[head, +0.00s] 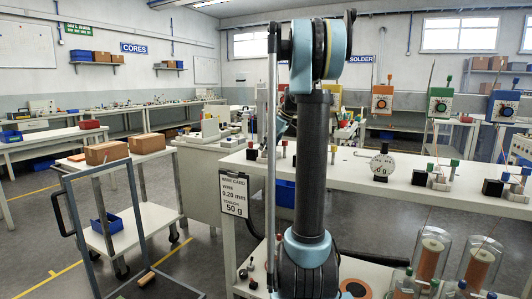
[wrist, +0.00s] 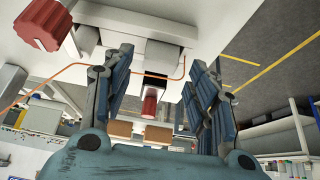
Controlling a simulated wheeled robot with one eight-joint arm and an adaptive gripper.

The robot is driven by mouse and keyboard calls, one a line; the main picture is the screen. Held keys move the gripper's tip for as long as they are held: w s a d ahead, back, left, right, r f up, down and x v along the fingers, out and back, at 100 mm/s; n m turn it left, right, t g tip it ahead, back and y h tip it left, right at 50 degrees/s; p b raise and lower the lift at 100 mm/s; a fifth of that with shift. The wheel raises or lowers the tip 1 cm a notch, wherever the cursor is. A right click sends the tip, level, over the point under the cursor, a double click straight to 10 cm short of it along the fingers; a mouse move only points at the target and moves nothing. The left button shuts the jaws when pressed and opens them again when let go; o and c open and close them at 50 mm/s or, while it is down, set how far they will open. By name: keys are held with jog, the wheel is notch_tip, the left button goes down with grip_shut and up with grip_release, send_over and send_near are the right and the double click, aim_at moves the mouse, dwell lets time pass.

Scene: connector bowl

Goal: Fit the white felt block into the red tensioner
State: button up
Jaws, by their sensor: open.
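In the wrist view my gripper (wrist: 161,57) is open, its two blue-grey fingers wide apart. A pale, whitish block-like part (wrist: 160,54) shows between the fingertips; I cannot tell whether it is the white felt block. A small red part (wrist: 149,103) shows lower between the fingers, with a grey piece just above it. A ridged red knob (wrist: 38,22) is at the upper left, outside the fingers; whether it belongs to the red tensioner is unclear. In the head view my arm hides most of the gripper and the area behind it, and no red tensioner can be made out clearly.
A thin copper wire (wrist: 108,62) crosses the wrist view near the fingers. In the head view, orange (head: 381,101), green (head: 440,102) and blue (head: 505,107) tensioner units stand along the bench. A round gauge (head: 383,163) and black blocks stand on the white bench (head: 345,172).

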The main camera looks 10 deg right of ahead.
jog(key=v, duration=1)
jog(key=s+a+f+m+h, duration=0.1)
jog(key=s+a+f+m, duration=0.1)
jog(key=s+f, duration=0.35)
jog(key=s+a+f+m+g, duration=0.1)
jog(key=s+a+f, duration=0.1)
jog(key=s, duration=0.6)
jog(key=s+a+f+m+h, duration=0.1)
jog(key=s+a+f+m, duration=0.15)
jog(key=s, duration=0.45)
jog(key=s+f+m+h, duration=0.2)
jog(key=s+f+m, duration=0.3)
jog(key=s+f, duration=1.4)
jog(key=shift+s+d+f+h, duration=0.3)
jog(key=shift+d+f+h, duration=0.1)
jog(key=shift+f, duration=0.35)
jog(key=shift+w+f, duration=0.2)
jog(key=shift+w, duration=0.25)
